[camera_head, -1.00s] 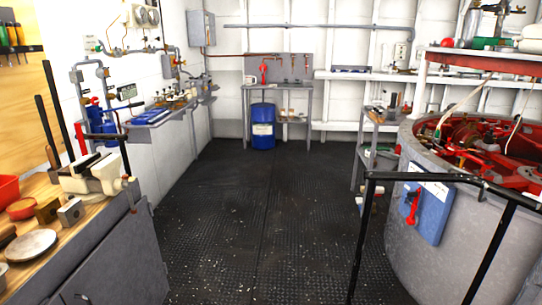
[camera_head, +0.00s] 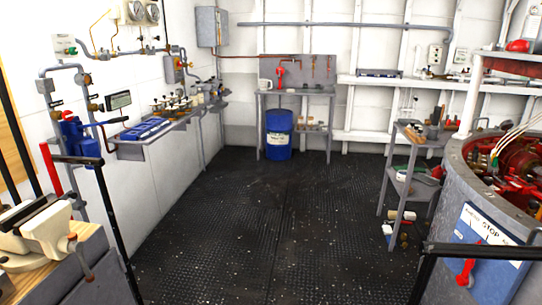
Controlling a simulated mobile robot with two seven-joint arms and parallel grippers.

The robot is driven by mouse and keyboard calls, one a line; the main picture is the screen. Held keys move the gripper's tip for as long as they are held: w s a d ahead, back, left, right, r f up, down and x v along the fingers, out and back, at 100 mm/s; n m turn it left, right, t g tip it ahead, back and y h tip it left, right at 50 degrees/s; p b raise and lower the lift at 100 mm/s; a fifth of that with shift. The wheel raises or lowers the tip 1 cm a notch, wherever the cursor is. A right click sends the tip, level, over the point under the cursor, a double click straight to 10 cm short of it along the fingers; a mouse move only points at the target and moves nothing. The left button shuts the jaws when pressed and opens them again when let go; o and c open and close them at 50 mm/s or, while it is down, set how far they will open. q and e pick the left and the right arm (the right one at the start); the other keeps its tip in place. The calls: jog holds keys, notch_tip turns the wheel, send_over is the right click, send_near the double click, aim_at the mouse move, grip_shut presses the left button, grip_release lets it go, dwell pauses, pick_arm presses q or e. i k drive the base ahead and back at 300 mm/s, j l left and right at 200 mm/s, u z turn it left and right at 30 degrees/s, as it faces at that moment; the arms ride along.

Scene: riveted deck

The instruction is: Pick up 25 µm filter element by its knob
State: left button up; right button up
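I cannot pick out the 25 µm filter element or its knob in the head view. Several small items with dark and brass tops (camera_head: 180,104) stand on the grey wall shelf (camera_head: 135,152) at the left, too small to identify. A blue tray or case (camera_head: 146,129) lies on the same shelf, nearer to me. Neither of my grippers shows in the head view.
Open dark floor (camera_head: 255,210) runs ahead to a blue drum (camera_head: 278,133) beneath a small bench (camera_head: 305,92). A workbench with a vise (camera_head: 45,232) is near left.

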aim_at(200, 94)
jog(key=i, duration=0.8)
jog(key=i+j, duration=0.15)
jog(key=i, duration=0.6)
jog(key=i+z, duration=0.1)
jog(key=i, duration=0.7)
jog(key=i+z, duration=0.2)
jog(key=i, duration=0.9)
jog(key=i+u, duration=0.1)
jog(key=i, duration=1.1)
jog(key=i+u, duration=0.2)
jog(key=i, duration=0.25)
jog(key=i+l+u, duration=0.25)
jog(key=i, duration=0.25)
jog(key=i+u, duration=0.1)
jog(key=u, duration=0.25)
jog(key=l+u, duration=0.1)
jog(key=u, duration=0.25)
jog(key=i+l+u, duration=0.1)
jog(key=u, duration=0.25)
jog(key=i+l+u, duration=0.15)
jog(key=l+u, duration=0.2)
jog(key=i+l+u, duration=0.15)
jog(key=l+u, duration=0.2)
jog(key=l, duration=0.1)
